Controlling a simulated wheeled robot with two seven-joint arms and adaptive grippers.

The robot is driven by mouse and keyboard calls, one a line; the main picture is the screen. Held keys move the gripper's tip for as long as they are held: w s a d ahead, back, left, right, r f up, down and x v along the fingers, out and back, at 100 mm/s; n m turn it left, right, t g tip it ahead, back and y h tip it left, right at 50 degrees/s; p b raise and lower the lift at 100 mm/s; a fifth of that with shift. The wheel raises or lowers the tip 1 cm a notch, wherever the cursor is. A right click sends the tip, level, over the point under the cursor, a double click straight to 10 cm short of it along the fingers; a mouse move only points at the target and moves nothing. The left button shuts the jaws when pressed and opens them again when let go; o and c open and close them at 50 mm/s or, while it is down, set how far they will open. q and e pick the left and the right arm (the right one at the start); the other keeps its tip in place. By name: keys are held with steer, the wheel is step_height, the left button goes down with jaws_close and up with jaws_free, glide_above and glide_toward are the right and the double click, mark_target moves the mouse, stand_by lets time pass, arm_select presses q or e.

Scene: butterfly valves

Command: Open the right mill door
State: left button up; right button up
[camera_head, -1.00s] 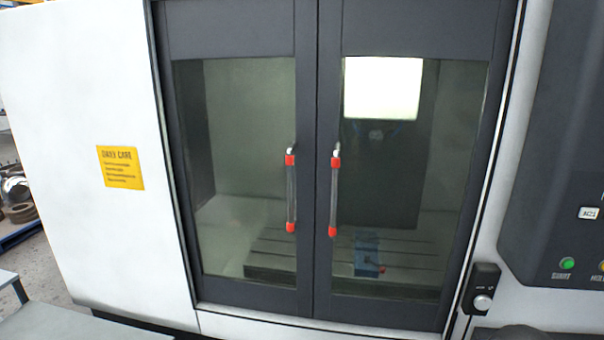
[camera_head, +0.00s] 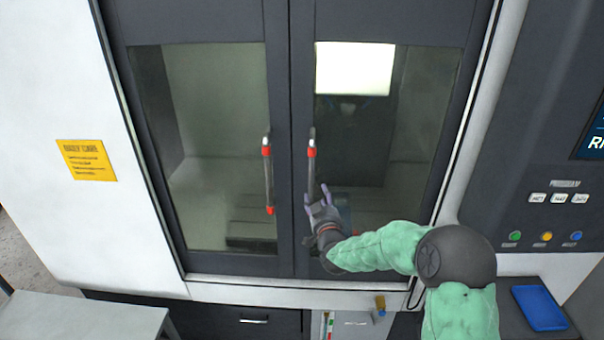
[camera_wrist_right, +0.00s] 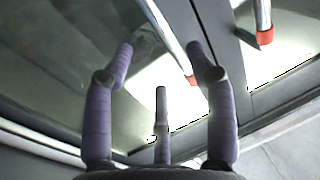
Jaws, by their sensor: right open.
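The right mill door (camera_head: 420,120) is a dark-framed glass panel and stands shut beside the left door. Its upright handle (camera_head: 311,160) is a bar with red ends; its lower end is hidden behind my right gripper. My right gripper (camera_head: 318,193) is open, in front of the lower part of this handle. In the right wrist view, the purple fingers (camera_wrist_right: 160,75) are spread, with a handle bar (camera_wrist_right: 170,40) passing behind them near the right finger. I cannot tell whether they touch. My left gripper is not in view.
The left door (camera_head: 215,130) is shut, with its own red-ended handle (camera_head: 268,178) close by. A control panel (camera_head: 535,180) is at the right, above a ledge with a blue item (camera_head: 540,307). A grey table (camera_head: 80,315) stands at the lower left.

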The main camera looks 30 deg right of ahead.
mark_target(313, 180)
steer(key=p+x, duration=0.3)
steer(key=x, duration=0.7)
steer(key=shift+w+d+f, duration=0.15)
steer(key=shift+w+d, duration=0.05)
steer(key=shift+w, duration=0.05)
jaws_close()
